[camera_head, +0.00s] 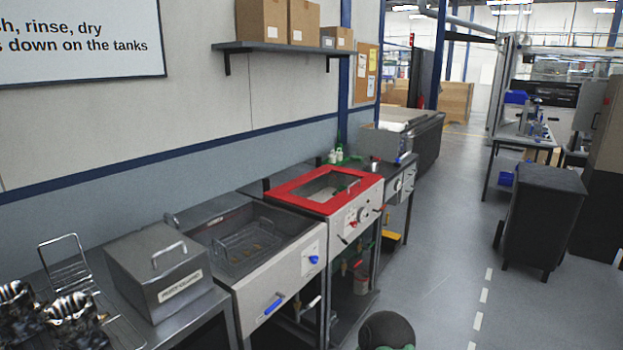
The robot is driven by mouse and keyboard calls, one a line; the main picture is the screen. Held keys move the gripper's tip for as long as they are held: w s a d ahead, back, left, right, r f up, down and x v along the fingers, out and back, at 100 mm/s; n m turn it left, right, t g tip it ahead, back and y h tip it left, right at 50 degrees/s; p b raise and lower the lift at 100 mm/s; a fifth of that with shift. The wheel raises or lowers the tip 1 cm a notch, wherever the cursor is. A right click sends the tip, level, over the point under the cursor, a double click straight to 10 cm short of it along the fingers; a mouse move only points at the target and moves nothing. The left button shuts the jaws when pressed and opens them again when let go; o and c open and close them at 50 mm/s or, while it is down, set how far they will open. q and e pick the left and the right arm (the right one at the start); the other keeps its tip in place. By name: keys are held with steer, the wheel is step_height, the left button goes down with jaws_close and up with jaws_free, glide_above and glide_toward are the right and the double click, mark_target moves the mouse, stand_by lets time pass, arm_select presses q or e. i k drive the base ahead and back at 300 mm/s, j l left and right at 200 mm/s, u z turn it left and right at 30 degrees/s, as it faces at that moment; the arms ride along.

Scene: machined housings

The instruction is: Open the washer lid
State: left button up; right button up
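The washer is likely the grey cabinet (341,218) with the red-framed lid; which unit is meant is not labelled legibly. Its lid (298,203) lies flat and looks shut, with a window (330,187) in the middle. A handle-like bar shows near the window's right end. Knobs and a red button sit on the sloped front panel (357,219). Neither of my grippers is in view.
Left of it stands an open tank (216,232) with a wire basket (247,249) inside. A grey metal box with a handle (158,272) and dark shiny parts (78,318) are further left. A dark round object (387,330) is at the bottom. A dark cart (543,212) stands right; the aisle floor is clear.

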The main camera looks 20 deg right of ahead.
mark_target(280, 193)
steer(key=i+l+u, duration=0.15)
steer(key=l, duration=0.25)
steer(key=i+l+u, duration=0.2)
steer(key=l, duration=0.2)
steer(key=i+l+u, duration=0.15)
steer(key=l, duration=0.3)
steer(key=l+u, duration=0.2)
steer(key=l, duration=0.25)
steer(key=i+l+u, duration=0.15)
steer(key=l, duration=0.3)
